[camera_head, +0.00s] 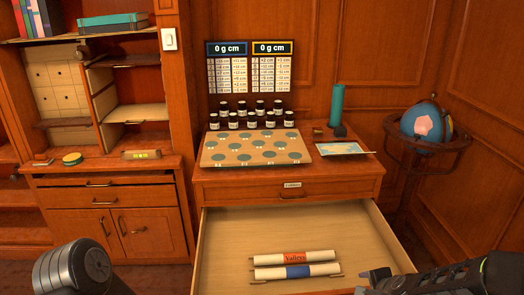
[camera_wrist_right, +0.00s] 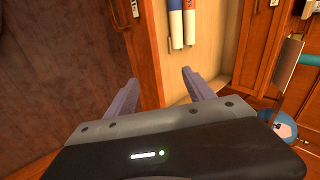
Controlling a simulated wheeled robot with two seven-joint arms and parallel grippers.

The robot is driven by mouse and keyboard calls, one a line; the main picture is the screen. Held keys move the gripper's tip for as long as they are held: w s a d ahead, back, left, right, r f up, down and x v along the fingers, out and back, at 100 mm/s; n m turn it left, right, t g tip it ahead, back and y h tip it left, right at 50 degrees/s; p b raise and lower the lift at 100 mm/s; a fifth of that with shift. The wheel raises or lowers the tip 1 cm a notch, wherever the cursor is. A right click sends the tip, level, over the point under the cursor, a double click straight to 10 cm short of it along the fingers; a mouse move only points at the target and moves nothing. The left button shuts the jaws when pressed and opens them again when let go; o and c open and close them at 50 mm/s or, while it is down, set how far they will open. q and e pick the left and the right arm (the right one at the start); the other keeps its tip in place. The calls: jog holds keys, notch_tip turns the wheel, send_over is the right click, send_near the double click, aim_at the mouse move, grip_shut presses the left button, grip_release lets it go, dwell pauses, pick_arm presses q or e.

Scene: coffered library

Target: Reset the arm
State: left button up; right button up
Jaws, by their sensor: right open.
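My right gripper (camera_wrist_right: 158,90) is open, with its two fingers apart and nothing between them in the right wrist view. In the head view my right arm (camera_head: 450,280) comes in at the lower right, in front of the right side of the open drawer (camera_head: 225,240). At the lower left of the head view a dark rounded part of my left arm (camera_head: 75,270) shows; the left gripper itself is out of frame. Two rolled scrolls lie in the drawer, one with a red band marked Valleys (camera_head: 293,256) and one with a blue band (camera_head: 297,271).
On the cabinet top stand a wooden board with round discs (camera_head: 215,160), several dark jars (camera_head: 252,118), a teal cylinder (camera_head: 337,105) and a small map (camera_head: 340,149). A globe (camera_head: 425,122) on a stand is at the right. The drawer juts out in front.

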jog(key=s+a+f+n+g+y, duration=0.2)
jog(key=s+a+f+n+g, duration=0.1)
jog(key=s+a+f+n, duration=0.4)
jog(key=s+a+f+n+g+y, duration=0.1)
jog(key=s+a+f+n+g, duration=0.2)
jog(key=s+a+f+n, duration=0.4)
jog(key=s+a+f, duration=0.4)
jog(key=s+a, duration=0.4)
jog(key=s, duration=0.4)
jog(key=shift+s+a+f+g+y, duration=0.15)
jog(key=shift+s+a+g+y, duration=0.2)
jog(key=shift+s+g+y, duration=0.05)
jog(key=shift+c, duration=0.2)
